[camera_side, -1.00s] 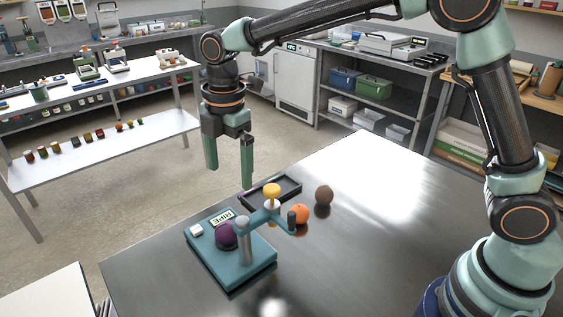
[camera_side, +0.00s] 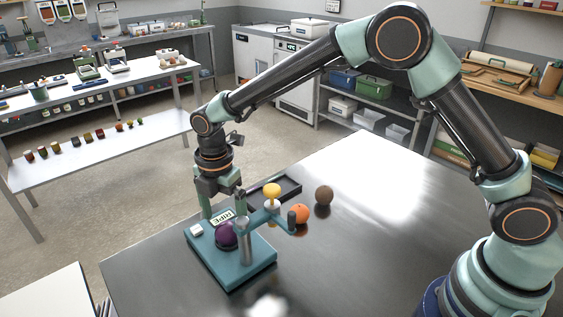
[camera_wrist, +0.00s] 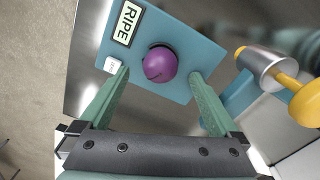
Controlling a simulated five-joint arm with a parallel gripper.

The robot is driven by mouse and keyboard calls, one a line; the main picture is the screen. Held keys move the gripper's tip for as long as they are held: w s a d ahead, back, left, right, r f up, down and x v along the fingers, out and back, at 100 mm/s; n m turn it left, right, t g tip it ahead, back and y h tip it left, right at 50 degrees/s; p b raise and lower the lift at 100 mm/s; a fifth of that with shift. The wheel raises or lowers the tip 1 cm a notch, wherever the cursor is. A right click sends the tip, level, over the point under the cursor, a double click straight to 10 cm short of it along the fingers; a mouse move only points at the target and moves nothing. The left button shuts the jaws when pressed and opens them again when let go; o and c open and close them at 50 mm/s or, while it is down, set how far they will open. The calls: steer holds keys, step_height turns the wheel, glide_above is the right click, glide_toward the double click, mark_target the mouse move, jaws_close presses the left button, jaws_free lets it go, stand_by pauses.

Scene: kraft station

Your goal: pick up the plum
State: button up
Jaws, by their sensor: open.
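The plum (camera_side: 226,235) is a dark purple ball on the teal base of a small stand (camera_side: 245,279). In the wrist view the plum (camera_wrist: 160,64) sits just beyond and between my fingertips, with a gap on each side. My gripper (camera_side: 222,204) is open and empty, low over the far side of the base. In the wrist view its two green fingers (camera_wrist: 159,74) are spread wide. In the side view one finger is partly hidden behind the stand's post.
The stand's grey post and teal arm (camera_side: 266,215) rise close beside the plum, carrying a yellow piece (camera_side: 272,190). A "RIPE" label (camera_side: 222,216) lies on the base. An orange ball (camera_side: 299,214), a brown ball (camera_side: 323,195) and a dark tray (camera_side: 276,190) are behind. The right tabletop is clear.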

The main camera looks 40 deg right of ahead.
mark_target(225, 224)
steer(key=shift+f, duration=1.6)
steer(key=c, duration=1.5)
